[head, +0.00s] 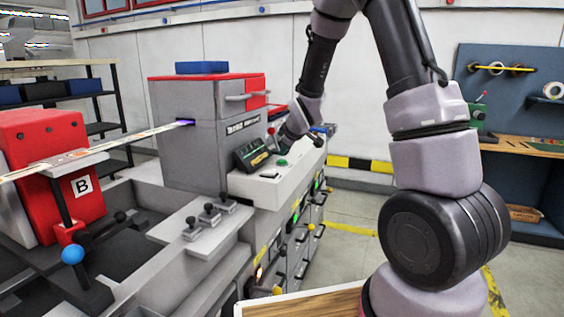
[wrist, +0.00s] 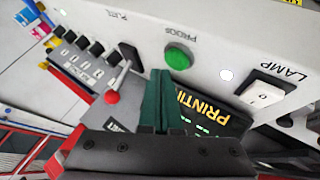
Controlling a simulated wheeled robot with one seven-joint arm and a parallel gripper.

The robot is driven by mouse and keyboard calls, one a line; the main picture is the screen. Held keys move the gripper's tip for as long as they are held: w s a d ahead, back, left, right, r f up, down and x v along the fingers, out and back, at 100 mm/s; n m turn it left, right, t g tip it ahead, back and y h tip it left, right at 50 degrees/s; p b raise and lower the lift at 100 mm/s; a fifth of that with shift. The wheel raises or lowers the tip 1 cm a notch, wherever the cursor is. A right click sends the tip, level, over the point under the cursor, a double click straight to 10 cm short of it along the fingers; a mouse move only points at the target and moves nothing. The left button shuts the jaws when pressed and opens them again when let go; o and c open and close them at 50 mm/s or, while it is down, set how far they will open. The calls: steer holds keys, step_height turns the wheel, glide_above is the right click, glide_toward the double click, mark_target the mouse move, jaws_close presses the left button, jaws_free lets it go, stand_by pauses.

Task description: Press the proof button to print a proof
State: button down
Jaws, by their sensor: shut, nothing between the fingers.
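The green proof button (wrist: 180,57) is a round dome on the white panel in the wrist view, with upside-down lettering beside it. In the head view the green button (head: 282,162) sits on the light ledge in front of the grey printer. My gripper (wrist: 160,73) is shut and empty, its green fingers together. In the wrist view its tips appear just below and left of the button, with a gap in the picture. The height above the panel is hard to judge. In the head view my gripper's fingers are small and partly hidden near the console.
The printer (head: 190,150) stands behind the console.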

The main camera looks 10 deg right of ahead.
mark_target(284, 162)
steer(key=shift+r, duration=2.55)
steer(key=s+d+r+m, duration=0.4)
steer(key=s+r+m, duration=0.1)
steer(key=s+r, duration=0.3)
steer(key=s+r+m, duration=0.2)
steer(key=s+m, duration=0.1)
steer(key=s, duration=0.5)
steer(key=s+d+r+m+g, duration=0.1)
steer(key=s+r+m, duration=0.2)
steer(key=s, duration=0.6)
steer(key=s+r+m+g, duration=0.1)
steer(key=s+r+m, duration=0.2)
steer(key=s, duration=0.6)
steer(key=shift+d+m+y, duration=0.15)
steer(key=shift+m+y, duration=0.25)
